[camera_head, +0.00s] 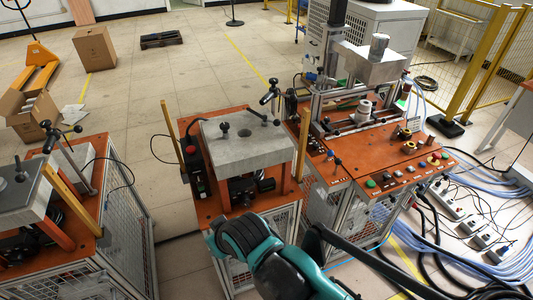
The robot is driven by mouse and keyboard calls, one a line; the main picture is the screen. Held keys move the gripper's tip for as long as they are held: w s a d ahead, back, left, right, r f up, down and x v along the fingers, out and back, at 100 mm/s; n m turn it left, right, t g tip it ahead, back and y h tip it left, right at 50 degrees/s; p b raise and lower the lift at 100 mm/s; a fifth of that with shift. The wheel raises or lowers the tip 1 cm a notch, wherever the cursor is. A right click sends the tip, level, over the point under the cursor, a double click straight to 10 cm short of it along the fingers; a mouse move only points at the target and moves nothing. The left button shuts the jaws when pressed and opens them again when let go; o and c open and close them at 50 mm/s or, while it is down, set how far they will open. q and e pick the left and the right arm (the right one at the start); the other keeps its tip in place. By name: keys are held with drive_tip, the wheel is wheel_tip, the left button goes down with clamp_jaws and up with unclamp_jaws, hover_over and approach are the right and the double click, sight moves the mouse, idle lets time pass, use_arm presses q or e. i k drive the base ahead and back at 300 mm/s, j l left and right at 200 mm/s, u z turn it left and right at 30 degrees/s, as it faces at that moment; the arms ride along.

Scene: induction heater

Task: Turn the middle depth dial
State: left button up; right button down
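The machine with the controls stands right of centre. Its orange panel (352,176) carries a front row of small coloured buttons and dark knobs, among them a green button (370,183) and a red one (434,161). Small upright knobs stand further back on the panel, one of them at its left part (337,161). The markings are too small to read, so I cannot tell which is the middle depth dial. A teal and black arm of mine reaches in from the bottom centre, in front of the machines. I can make out no gripper fingers on it. No left gripper shows.
A grey block (240,149) on an orange stand (204,211) is left of the panel. A similar station (21,196) stands far left. Cables and power strips (447,206) cover the floor at right. Boxes (94,50) and open floor lie behind.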

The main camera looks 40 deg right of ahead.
sight(244, 199)
drive_tip(key=z, duration=1.25)
